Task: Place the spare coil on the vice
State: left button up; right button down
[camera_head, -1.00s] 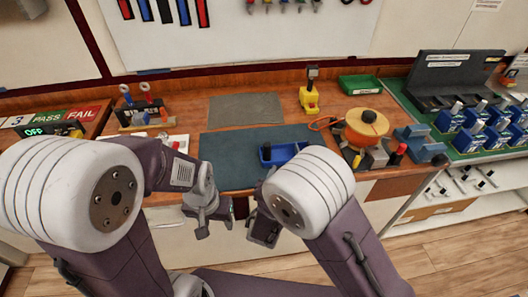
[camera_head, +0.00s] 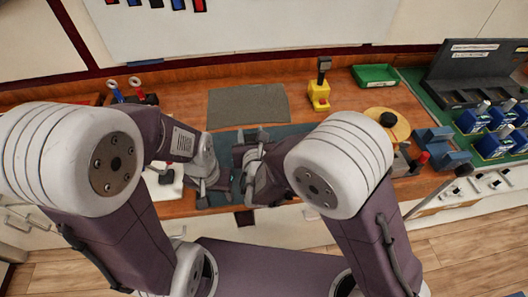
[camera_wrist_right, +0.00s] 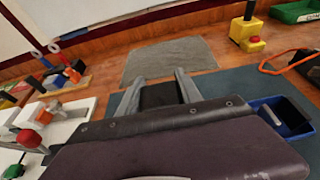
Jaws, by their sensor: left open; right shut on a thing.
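My right gripper (camera_head: 252,150) is over the dark teal mat, its fingers apart around a dark block (camera_wrist_right: 160,95) that shows between them in the right wrist view. The block may be the spare coil; its shape is mostly hidden. My left gripper (camera_head: 212,186) is open and empty, lower and to the left, near the bench's front edge. A blue-grey block with raised sides (camera_head: 440,148), which looks like the vice, stands at the right of the bench, well away from both grippers.
A yellow stand (camera_head: 318,95) and a green tray (camera_head: 376,75) are at the back. A grey mat (camera_head: 248,105) lies clear. A blue bin (camera_wrist_right: 293,118) sits right of my right gripper.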

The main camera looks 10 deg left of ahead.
jog(key=f, duration=0.4)
jog(key=shift+w+a+f, duration=0.15)
jog(key=shift+w+f, duration=0.2)
jog(key=shift+f, duration=0.05)
jog(key=f, duration=0.2)
jog(key=shift+s+f, duration=0.25)
jog(key=shift+f, duration=0.45)
jog(key=shift+w+f, duration=0.1)
jog(key=shift+f+b, duration=0.15)
jog(key=shift+b, duration=0.25)
jog(key=c, duration=1.1)
grip_release()
